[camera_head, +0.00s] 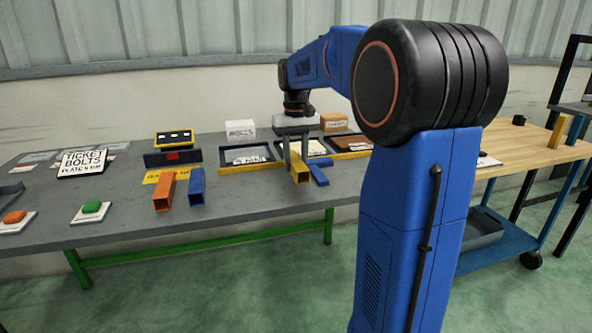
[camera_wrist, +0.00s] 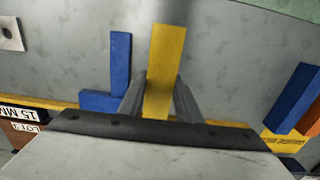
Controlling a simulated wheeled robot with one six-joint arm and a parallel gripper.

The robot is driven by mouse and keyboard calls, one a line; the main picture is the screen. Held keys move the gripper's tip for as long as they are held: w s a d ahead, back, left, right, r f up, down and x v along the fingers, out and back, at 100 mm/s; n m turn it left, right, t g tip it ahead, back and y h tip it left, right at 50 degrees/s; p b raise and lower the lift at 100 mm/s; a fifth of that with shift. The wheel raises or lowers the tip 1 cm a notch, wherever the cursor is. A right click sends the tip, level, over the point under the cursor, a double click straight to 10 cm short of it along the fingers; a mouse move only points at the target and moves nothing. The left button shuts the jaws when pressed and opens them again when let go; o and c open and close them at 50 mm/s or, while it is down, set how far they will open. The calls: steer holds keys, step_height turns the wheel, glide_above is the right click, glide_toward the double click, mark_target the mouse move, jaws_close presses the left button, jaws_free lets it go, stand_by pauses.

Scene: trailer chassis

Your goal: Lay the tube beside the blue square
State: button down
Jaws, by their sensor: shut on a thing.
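The yellow square tube (camera_head: 300,171) is between the fingers of my gripper (camera_head: 295,152), which is shut on it. In the wrist view the tube (camera_wrist: 165,60) runs lengthwise between my fingers (camera_wrist: 160,95), with its far end past the fingertips. The blue square (camera_head: 319,174) lies on the grey bench just right of the tube in the head view. In the wrist view the L-shaped blue square (camera_wrist: 120,70) is left of the tube, its long leg roughly parallel, with a narrow gap between. I cannot tell whether the tube touches the bench.
An orange tube (camera_head: 164,191) and a blue tube (camera_head: 196,187) lie to the left on the grey bench (camera_head: 245,200). Trays (camera_head: 247,154) with a yellow front edge stand behind my gripper. Bare bench lies between the blue tube and the yellow tube.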

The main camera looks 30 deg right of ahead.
mark_target(295, 160)
steer(key=shift+f, duration=1.4)
steer(key=shift+f, duration=0.1)
steer(key=c, duration=1.3)
jaws_free()
step_height(295, 160, up, 12)
steer(key=shift+r, duration=0.1)
steer(key=s+a+f+n+t, duration=0.1)
steer(key=s+a+f, duration=0.4)
steer(key=s, duration=0.5)
steer(key=s+a+f+n+t, duration=0.1)
steer(key=s+a+f+t, duration=0.1)
steer(key=s+a+f, duration=0.3)
steer(key=s+a+f+n+t, duration=0.1)
steer(key=s+a+f, duration=0.5)
steer(key=s+f, duration=0.4)
steer(key=shift+s+t, duration=0.4)
steer(key=shift+s, duration=2.25)
